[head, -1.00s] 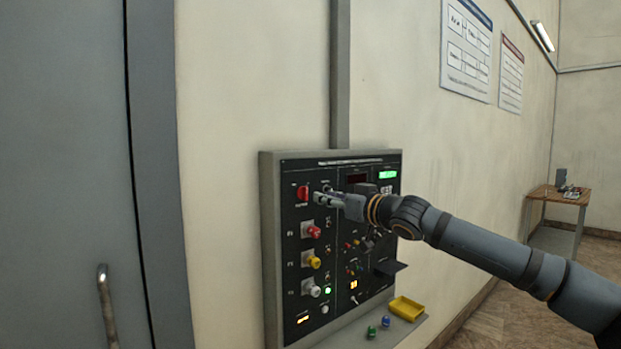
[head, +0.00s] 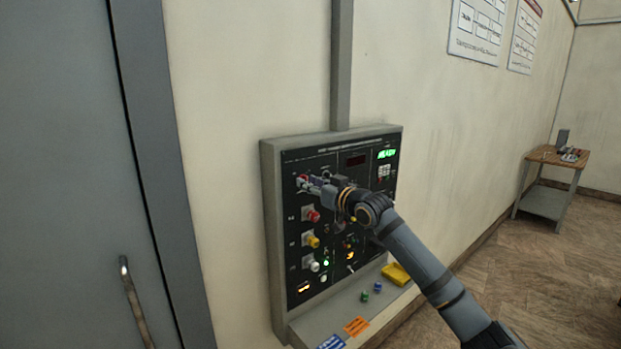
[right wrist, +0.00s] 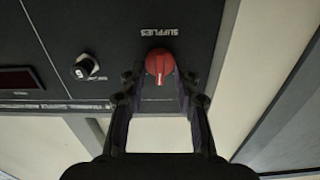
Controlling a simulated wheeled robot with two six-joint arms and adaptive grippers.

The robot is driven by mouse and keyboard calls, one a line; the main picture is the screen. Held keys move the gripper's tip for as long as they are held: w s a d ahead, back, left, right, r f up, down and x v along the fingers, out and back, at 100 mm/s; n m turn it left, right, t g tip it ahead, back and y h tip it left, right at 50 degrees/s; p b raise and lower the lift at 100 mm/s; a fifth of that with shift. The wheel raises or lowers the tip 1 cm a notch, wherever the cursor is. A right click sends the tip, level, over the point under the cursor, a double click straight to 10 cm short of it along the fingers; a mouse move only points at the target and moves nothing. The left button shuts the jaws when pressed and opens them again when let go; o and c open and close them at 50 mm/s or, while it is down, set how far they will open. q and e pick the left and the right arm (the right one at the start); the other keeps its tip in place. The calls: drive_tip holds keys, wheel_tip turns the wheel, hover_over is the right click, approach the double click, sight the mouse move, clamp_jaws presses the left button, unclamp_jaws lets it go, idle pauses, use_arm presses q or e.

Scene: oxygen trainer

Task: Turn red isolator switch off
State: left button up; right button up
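The red isolator switch (head: 301,182) is a round knob at the upper left of the black panel (head: 345,170). In the right wrist view the red knob (right wrist: 160,62) sits below the upside-down word SUPPLIES, with a white mark on its lower half. My right gripper (head: 311,184) reaches the panel at this knob and partly covers it in the head view. In the right wrist view its two fingers (right wrist: 160,84) stand apart, one on each side of the knob, with small gaps showing. My left gripper is in neither current view.
Below are a red knob (head: 312,215), a yellow knob (head: 313,241) and a white knob (head: 314,266). A small black key switch (right wrist: 88,66) is beside the isolator. A yellow tray (head: 396,274) is on the ledge below. A wooden table (head: 553,157) stands far right.

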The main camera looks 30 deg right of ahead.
clamp_jaws()
drive_tip(key=shift+n, duration=0.4)
drive_tip(key=shift+a+f+n+p, duration=0.1)
drive_tip(key=shift+n+p, duration=0.8)
drive_tip(key=shift+n, duration=3.4)
unclamp_jaws()
